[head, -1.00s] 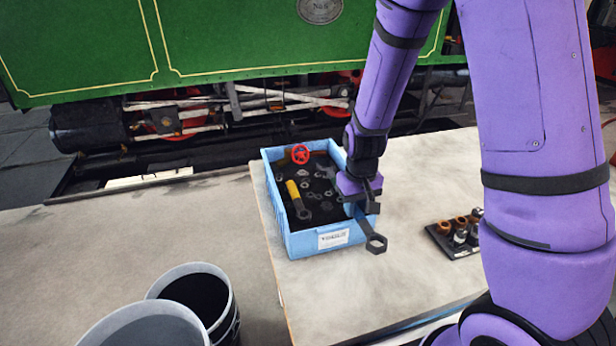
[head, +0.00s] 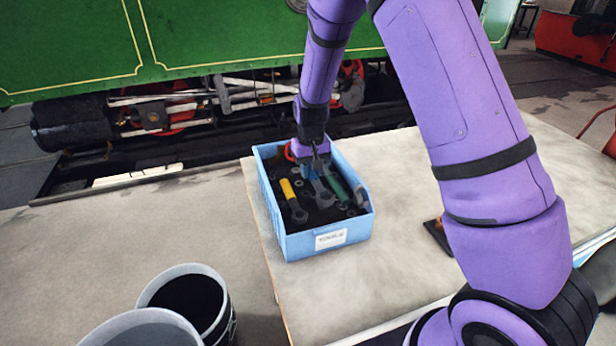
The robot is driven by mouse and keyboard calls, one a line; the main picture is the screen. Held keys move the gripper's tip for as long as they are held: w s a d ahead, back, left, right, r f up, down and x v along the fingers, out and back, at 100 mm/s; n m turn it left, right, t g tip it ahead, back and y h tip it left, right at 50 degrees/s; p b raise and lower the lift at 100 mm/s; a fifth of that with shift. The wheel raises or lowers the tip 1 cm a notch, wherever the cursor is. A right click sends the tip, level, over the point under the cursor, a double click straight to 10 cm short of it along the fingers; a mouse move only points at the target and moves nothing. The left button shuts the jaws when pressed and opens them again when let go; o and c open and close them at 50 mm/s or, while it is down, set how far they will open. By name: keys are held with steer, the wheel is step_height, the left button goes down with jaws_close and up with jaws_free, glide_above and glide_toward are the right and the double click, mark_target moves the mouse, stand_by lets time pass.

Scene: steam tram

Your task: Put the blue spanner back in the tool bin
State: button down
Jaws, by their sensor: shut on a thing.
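The light blue tool bin (head: 278,237) with a white label sits on the pale bench top. My gripper (head: 314,168) is over the inside of the bin, towards its back, and is shut on the blue spanner (head: 309,174). A small patch of its blue handle shows by the fingers, and its grey end (head: 323,194) points towards the front of the bin. The fingers hide much of the handle. I cannot tell whether the spanner touches the bin's contents.
In the bin lie a yellow-handled spanner (head: 291,195) on the left and a green-handled tool (head: 341,187) on the right. A red ring (head: 290,153) is partly hidden behind my gripper. Dark buckets (head: 196,297) stand at front left. The green tram (head: 70,45) is behind.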

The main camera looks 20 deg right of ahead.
mark_target(308, 184)
steer(key=shift+w+a+f, duration=0.1)
steer(key=shift+w+a, duration=0.05)
steer(key=shift+w, duration=0.5)
steer(key=shift+f, duration=1.7)
steer(key=shift+f, duration=0.1)
steer(key=c, duration=0.9)
jaws_free()
steer(key=shift+o, duration=0.2)
